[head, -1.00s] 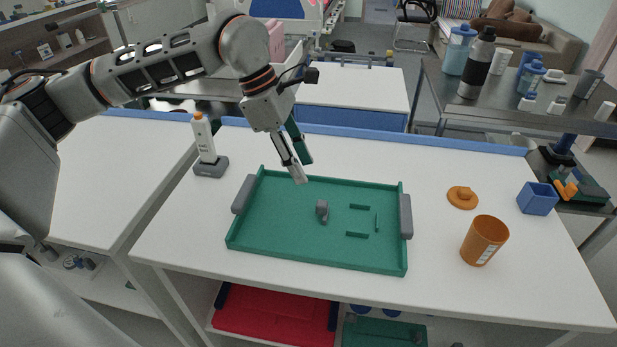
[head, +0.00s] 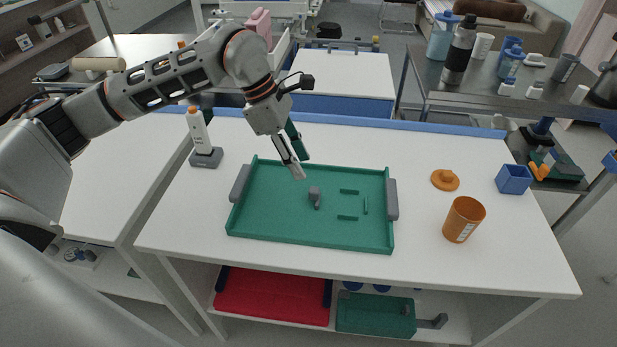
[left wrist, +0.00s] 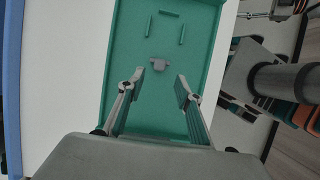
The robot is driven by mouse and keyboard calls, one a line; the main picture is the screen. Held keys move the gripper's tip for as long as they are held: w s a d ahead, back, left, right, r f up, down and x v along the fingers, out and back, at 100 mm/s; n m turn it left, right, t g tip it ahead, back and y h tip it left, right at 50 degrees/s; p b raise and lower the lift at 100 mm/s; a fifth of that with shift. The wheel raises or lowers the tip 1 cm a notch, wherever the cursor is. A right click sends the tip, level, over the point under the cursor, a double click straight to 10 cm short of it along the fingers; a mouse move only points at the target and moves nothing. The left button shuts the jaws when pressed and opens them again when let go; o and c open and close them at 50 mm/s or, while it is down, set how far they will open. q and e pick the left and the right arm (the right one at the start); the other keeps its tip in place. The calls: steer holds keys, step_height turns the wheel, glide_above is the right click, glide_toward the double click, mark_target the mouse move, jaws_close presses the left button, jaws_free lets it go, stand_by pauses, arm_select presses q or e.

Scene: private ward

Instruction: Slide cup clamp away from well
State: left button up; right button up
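The green tray (head: 243,222) lies on the white table. The cup clamp (head: 315,196), a small grey piece, stands on the tray floor, left of the well (head: 348,217) marked by three low green ribs. My left gripper (head: 297,167) is above the tray's far left part, apart from the clamp. In the left wrist view my left gripper (left wrist: 160,84) is open and empty. The clamp (left wrist: 160,63) shows just beyond and between its fingertips, with the well ribs (left wrist: 148,26) farther on. My right gripper is not in view.
Grey handles (head: 240,183) flank the tray. An orange cup (head: 463,220), an orange lid (head: 445,180) and a blue box (head: 514,179) stand to its right. A white bottle (head: 199,131) in a grey base is at the left. The table in front of the tray is clear.

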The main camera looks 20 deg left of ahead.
mark_target(314, 189)
arm_select(q)
steer(key=x, duration=0.8)
steer(key=shift+f, duration=0.15)
jaws_close()
